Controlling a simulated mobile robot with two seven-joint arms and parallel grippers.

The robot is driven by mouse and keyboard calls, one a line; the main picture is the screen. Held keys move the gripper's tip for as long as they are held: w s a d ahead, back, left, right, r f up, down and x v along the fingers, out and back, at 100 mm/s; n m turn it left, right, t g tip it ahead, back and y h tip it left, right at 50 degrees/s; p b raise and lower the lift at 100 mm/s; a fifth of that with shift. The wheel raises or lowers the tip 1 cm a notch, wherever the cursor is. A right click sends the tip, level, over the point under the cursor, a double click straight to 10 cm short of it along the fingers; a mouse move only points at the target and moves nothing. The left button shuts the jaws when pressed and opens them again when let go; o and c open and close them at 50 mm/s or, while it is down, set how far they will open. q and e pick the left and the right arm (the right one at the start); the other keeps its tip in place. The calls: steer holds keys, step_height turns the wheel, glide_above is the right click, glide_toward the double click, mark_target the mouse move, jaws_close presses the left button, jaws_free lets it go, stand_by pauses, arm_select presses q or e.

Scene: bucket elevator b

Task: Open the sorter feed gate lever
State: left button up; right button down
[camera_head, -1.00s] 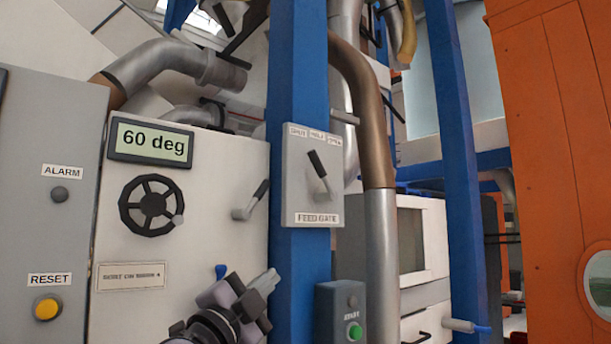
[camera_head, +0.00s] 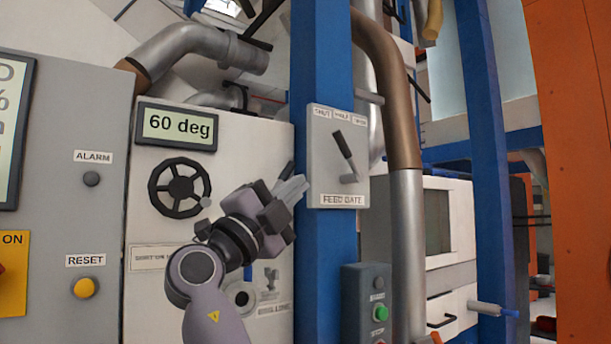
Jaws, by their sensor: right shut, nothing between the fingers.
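The feed gate lever (camera_head: 344,151) is a black-handled lever on a grey plate (camera_head: 325,185) marked FEED GATE, fixed to a blue column. Labels along the plate's top appear to read SHUT, HALF and OPEN. The handle leans up and to the left, toward the SHUT side, from its pivot at the lower right. My right gripper (camera_head: 301,185) is shut and empty, just left of the plate in the picture and apart from the lever handle. My left gripper is not in view.
The blue column (camera_head: 322,260) carries the plate. Left is a white cabinet with a 60 deg display (camera_head: 178,127) and a black handwheel (camera_head: 179,188). A grey button box (camera_head: 366,300) sits below the plate. A brown and silver pipe (camera_head: 408,230) runs close on the right.

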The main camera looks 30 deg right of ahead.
mark_target(341, 147)
steer(key=p+x, duration=0.4)
steer(key=x, duration=0.8)
steer(key=shift+d+r, duration=0.15)
